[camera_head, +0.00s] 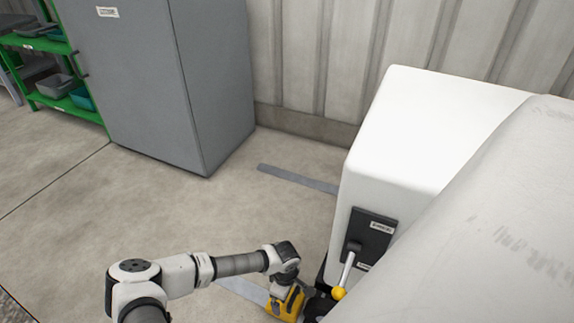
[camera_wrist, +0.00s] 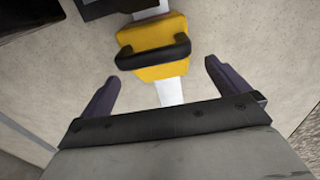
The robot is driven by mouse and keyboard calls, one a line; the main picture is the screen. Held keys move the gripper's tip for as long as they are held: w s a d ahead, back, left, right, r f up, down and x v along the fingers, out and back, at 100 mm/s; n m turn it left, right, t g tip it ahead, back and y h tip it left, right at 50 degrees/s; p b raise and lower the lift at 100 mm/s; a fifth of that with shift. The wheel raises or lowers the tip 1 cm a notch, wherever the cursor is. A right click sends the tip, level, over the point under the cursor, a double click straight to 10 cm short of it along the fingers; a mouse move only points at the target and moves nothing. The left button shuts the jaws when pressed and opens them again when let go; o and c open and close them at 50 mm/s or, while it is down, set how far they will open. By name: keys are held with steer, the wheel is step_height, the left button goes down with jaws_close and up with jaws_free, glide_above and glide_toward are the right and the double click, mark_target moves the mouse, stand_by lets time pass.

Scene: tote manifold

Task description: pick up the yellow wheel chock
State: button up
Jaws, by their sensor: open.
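The yellow wheel chock (camera_wrist: 150,33) has a black handle (camera_wrist: 153,51) across it and sits on the floor over a pale floor stripe in the wrist view. My gripper (camera_wrist: 158,85) is open, its two dark fingers spread apart, with nothing between them. The chock lies just beyond the fingertips, roughly centred between them. In the head view the chock (camera_head: 285,302) shows at the bottom, beside the white machine's base. My wrist covers part of it, and the fingers are hidden there.
A large white machine (camera_head: 420,130) with a yellow-knobbed lever (camera_head: 345,270) stands close on the right. A grey cabinet (camera_head: 160,80) and green shelves (camera_head: 35,45) with bins stand at the back left. The concrete floor (camera_head: 130,205) between is clear.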

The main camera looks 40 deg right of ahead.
step_height(320, 180, down, 5)
steer(key=b, duration=0.2)
steer(key=shift+w+f+b, duration=0.1)
steer(key=shift+w+b, duration=0.05)
steer(key=shift+b, duration=0.25)
steer(key=c, duration=1.1)
